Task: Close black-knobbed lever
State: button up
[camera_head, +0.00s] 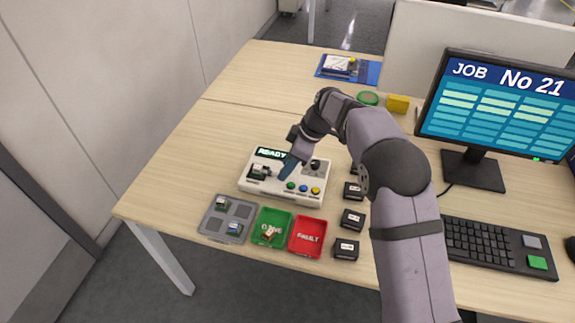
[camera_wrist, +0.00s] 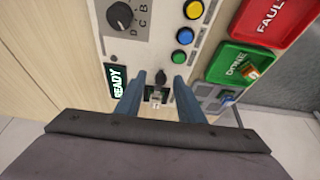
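The white test device (camera_head: 262,188) stands on the desk, with a lit READY display (camera_head: 271,153). In the wrist view, the lever's black knob (camera_wrist: 161,77) shows between my fingertips, near a small socket holding a pale part (camera_wrist: 157,96). The socket area also shows at the left of the device in the head view (camera_head: 258,172). My gripper (camera_wrist: 160,80) is open, with one blue-grey finger on each side of the knob. I cannot tell whether either finger touches it. In the head view my gripper (camera_head: 289,169) is low over the device. The lever's arm is mostly hidden.
Blue, yellow and green buttons (camera_wrist: 181,57) and a black dial (camera_wrist: 120,16) are on the device. A grey tray (camera_head: 213,235), green DONE tray (camera_head: 256,238) and red FAULT tray (camera_head: 307,252) lie in front. Several black boxes (camera_head: 346,249) stand at right, near a keyboard (camera_head: 495,247).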

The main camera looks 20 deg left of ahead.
jog(key=shift+r, duration=0.1)
jog(key=b+v, duration=0.1)
jog(key=v, duration=0.6)
